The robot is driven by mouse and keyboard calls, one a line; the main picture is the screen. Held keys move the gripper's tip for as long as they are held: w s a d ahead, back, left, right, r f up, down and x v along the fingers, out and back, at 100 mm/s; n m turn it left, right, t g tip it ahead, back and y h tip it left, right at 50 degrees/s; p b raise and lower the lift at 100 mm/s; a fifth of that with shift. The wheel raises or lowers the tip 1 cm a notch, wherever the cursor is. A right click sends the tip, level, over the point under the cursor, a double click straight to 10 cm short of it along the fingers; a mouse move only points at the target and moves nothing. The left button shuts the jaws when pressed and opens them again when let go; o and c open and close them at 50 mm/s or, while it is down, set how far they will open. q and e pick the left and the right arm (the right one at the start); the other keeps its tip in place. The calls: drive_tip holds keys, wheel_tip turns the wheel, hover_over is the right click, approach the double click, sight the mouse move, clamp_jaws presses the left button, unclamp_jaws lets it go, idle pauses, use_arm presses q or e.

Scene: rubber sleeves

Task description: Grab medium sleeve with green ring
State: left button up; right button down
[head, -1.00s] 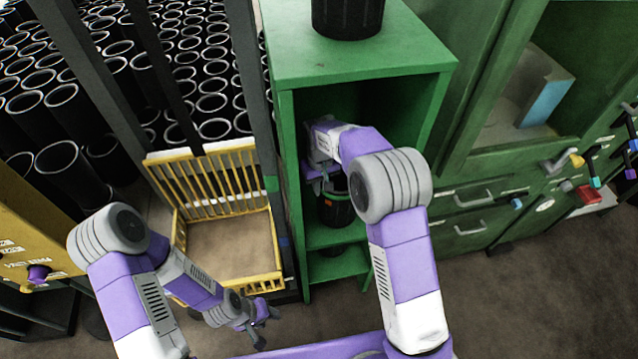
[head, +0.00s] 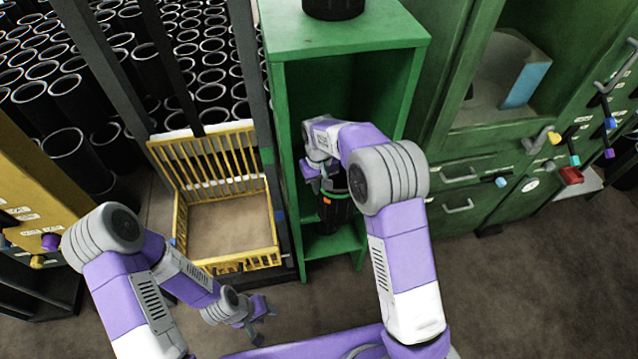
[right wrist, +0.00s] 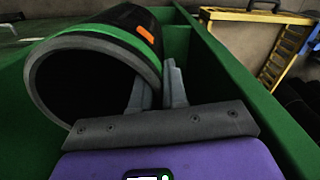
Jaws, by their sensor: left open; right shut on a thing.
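A black sleeve with a green ring near its rim (right wrist: 105,37) and an orange mark fills the upper left of the right wrist view. It also shows as a dark cylinder in the green shelf in the head view (head: 338,212), partly hidden by my right arm. My right gripper (right wrist: 157,88) is shut on the sleeve's wall at the rim, one finger seen against the opening and the other beyond the wall. In the head view the right gripper (head: 325,178) is inside the shelf opening. My left gripper (head: 264,319) is open and empty, low in front of the yellow basket.
The green shelf (head: 340,37) has side walls close around my right gripper, and another black sleeve (head: 334,7) stands on its top. A yellow basket (head: 230,267), empty, stands left of it. Racks of black sleeves (head: 70,158) fill the far left. Floor is clear at lower right.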

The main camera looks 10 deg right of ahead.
drive_tip(key=c, duration=1.1)
unclamp_jaws()
wheel_tip(320, 180, up, 8)
drive_tip(key=shift+f+p, duration=0.2)
drive_tip(key=shift+p, duration=1.05)
drive_tip(key=shift+o, duration=0.5)
